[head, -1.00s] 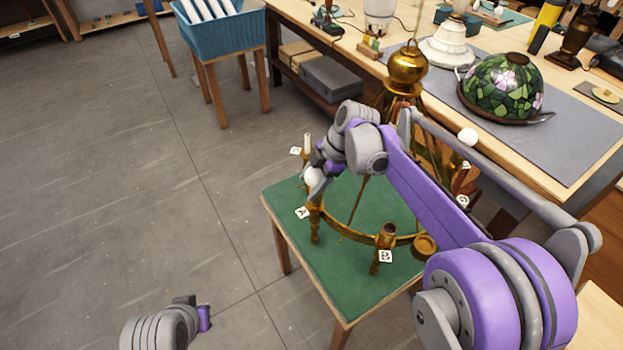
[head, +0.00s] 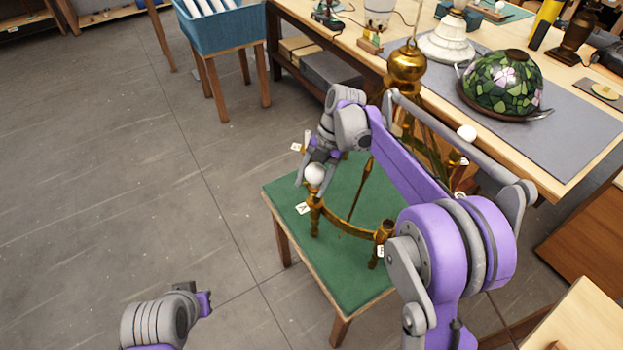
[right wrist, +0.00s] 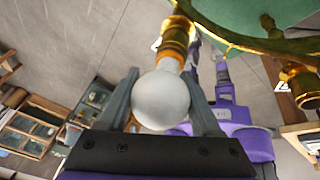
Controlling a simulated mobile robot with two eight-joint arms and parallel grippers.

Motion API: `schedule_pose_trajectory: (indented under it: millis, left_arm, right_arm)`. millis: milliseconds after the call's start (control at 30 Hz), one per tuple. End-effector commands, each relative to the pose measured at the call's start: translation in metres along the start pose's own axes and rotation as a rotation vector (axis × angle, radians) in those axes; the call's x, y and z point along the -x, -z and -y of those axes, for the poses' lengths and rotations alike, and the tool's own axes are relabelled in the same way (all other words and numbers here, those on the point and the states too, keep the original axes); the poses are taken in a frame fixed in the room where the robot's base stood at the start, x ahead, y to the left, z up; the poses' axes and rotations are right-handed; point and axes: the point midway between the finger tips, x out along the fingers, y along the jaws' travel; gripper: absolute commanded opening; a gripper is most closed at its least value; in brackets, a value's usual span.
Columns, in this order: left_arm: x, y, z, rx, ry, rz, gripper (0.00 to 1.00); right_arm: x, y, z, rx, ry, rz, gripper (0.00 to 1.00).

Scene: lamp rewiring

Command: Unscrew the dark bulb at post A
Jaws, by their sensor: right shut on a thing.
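The bulb at post A (head: 314,174) is a round, whitish globe on top of the brass post with the A tag (head: 302,208). My right gripper (head: 311,178) is shut on the bulb, one finger on each side. In the right wrist view the bulb (right wrist: 161,99) sits between the two fingers (right wrist: 160,95), its neck in line with the brass socket (right wrist: 176,40). I cannot tell whether its thread is still in the socket. My left arm's end (head: 190,300) shows low at left, but its fingers cannot be made out.
The brass chandelier (head: 407,66) stands on a green-topped table (head: 285,200). Another round white bulb (head: 467,132) is on its far right side. A workbench (head: 560,165) holds a stained-glass shade (head: 500,85). A blue bin (head: 215,35) stands at back left. Floor at left is clear.

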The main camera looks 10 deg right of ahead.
Motion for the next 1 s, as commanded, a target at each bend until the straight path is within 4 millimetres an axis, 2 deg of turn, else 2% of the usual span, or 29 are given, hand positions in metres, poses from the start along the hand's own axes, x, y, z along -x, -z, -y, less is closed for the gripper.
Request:
schedule_pose_trajectory:
  millis: [133, 167, 333, 633, 1000]
  left_arm:
    - [-0.0004, -0.0006, 0.0, 0.0, 0.0, 0.0, 0.0]
    - [-0.0004, -0.0006, 0.0, 0.0, 0.0, 0.001, 0.0]
    - [-0.0003, -0.0006, 0.0, 0.0, 0.0, 0.0, 0.0]
    - [-0.0011, -0.0016, 0.0, 0.0, 0.0, 0.001, 0.0]
    - [-0.006, -0.0079, 0.0, 0.0, 0.0, 0.008, 0.0]
  right_arm:
    - [-0.0004, 0.0004, -0.0006, -0.001, -0.002, 0.0, 0.16]
    - [-0.0004, 0.0004, -0.0006, -0.001, -0.003, 0.0, 0.69]
    - [-0.0001, 0.0001, -0.0005, -0.003, -0.003, 0.001, 0.99]
    - [-0.0001, -0.0004, 0.0, -0.05, -0.022, 0.01, 1.0]
    - [0.0005, -0.0055, -0.0053, -0.575, -0.241, 0.117, 1.0]
